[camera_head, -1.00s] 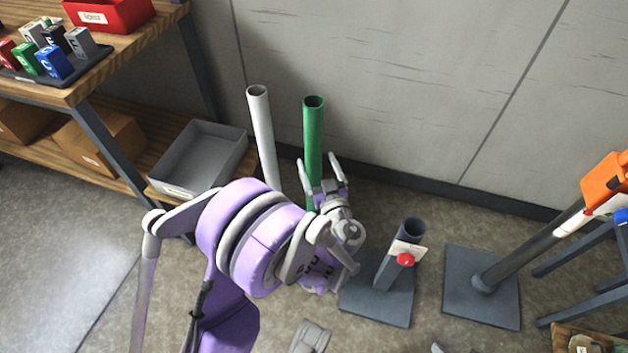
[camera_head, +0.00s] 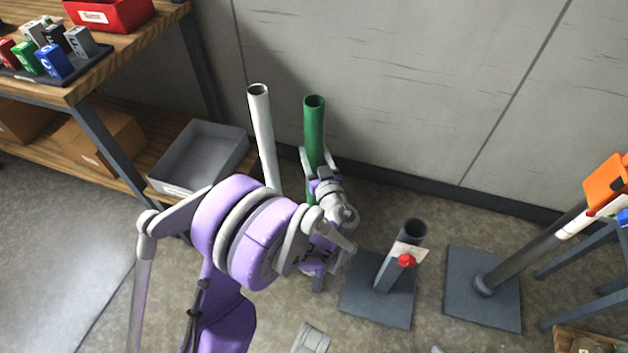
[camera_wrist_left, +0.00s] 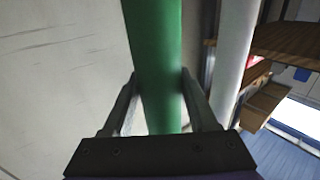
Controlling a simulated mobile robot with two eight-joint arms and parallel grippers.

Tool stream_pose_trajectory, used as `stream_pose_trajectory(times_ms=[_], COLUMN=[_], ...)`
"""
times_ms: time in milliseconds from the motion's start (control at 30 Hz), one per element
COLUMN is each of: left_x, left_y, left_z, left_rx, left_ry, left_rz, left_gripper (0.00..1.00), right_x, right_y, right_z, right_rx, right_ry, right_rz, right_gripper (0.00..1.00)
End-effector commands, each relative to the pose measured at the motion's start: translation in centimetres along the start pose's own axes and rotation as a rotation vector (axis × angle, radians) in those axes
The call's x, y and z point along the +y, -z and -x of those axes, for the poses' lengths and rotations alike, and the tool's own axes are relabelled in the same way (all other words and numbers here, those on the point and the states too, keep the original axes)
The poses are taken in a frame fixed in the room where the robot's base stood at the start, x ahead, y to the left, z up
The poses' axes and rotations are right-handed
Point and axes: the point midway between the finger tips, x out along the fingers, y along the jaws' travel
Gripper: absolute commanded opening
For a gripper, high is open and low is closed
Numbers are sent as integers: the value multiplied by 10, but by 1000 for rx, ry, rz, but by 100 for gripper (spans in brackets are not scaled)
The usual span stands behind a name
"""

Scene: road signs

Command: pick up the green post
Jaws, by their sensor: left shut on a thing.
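The green post (camera_head: 314,130) is a hollow tube standing upright near the wall, to the right of a white post (camera_head: 263,135). My left gripper (camera_head: 317,160) is shut on the green post, with a finger on each side of the tube. The left wrist view shows the green post (camera_wrist_left: 158,60) running between the two fingers (camera_wrist_left: 158,98). My arm hides the lower part of the green post in the head view. My right gripper is not clearly in view.
A dark base with a short socket and red knob (camera_head: 406,261) stands right of my gripper. A second base (camera_head: 490,300) holds a leaning pole with an orange top. A grey bin (camera_head: 205,160) sits on the low shelf at left. The wall is close behind the posts.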

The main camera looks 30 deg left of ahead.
Motion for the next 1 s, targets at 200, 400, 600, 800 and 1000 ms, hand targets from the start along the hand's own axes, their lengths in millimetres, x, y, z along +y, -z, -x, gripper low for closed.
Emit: stream_pose_trajectory(times_ms=[200,400,600,800,1000], left_x=[0,0,0,0,0], left_y=[0,1,5,24,59], left_z=[0,0,0,0,0], left_rx=[0,1,1,1,2], left_ry=[0,0,0,0,0], left_rz=[0,-1,-1,0,0], left_gripper=[0,0,0,0,0], right_x=[0,0,0,0,0], right_y=[0,0,0,3,7], right_z=[0,0,2,10,24], right_rx=[0,0,1,3,8], right_ry=[0,0,0,0,0], right_rz=[0,0,0,0,0], right_gripper=[89,89,89,89,89])
